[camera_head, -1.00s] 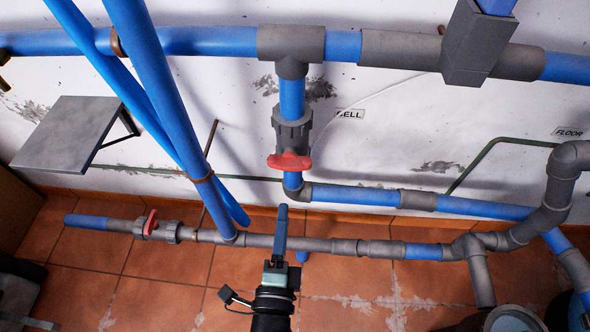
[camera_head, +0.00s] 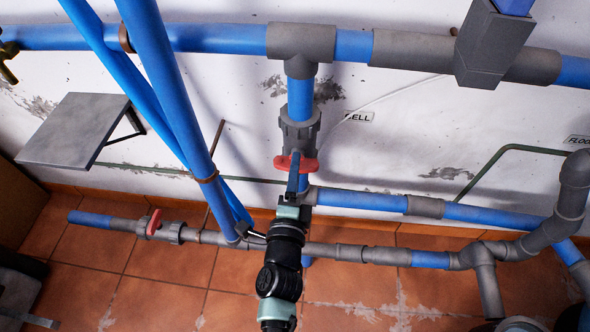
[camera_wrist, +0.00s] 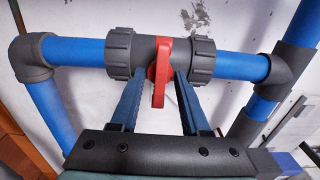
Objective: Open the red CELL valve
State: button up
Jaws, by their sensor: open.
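The red valve handle (camera_head: 309,165) sits on a grey valve body (camera_head: 299,132) in the vertical blue pipe, left of the CELL label (camera_head: 358,117). The handle lies across the pipe. My gripper (camera_head: 294,160) reaches up in front of it and hides its middle in the head view. In the wrist view my gripper (camera_wrist: 156,82) is open, with one blue finger on each side of the red handle (camera_wrist: 159,92). I cannot tell whether either finger touches it.
A second red-handled valve (camera_head: 153,222) is on the low pipe at left. Two slanting blue pipes (camera_head: 170,90) stand left of my arm. A grey shelf (camera_head: 75,130) juts from the wall. A blue pipe (camera_head: 360,200) runs right below the CELL valve.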

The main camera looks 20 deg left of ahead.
grip_shut()
jog(key=shift+n, duration=0.3)
jog(key=n+p, duration=0.5)
jog(key=n, duration=1.2)
dwell(0.4)
jog(key=shift+n, duration=0.3)
dwell(0.3)
grip_release()
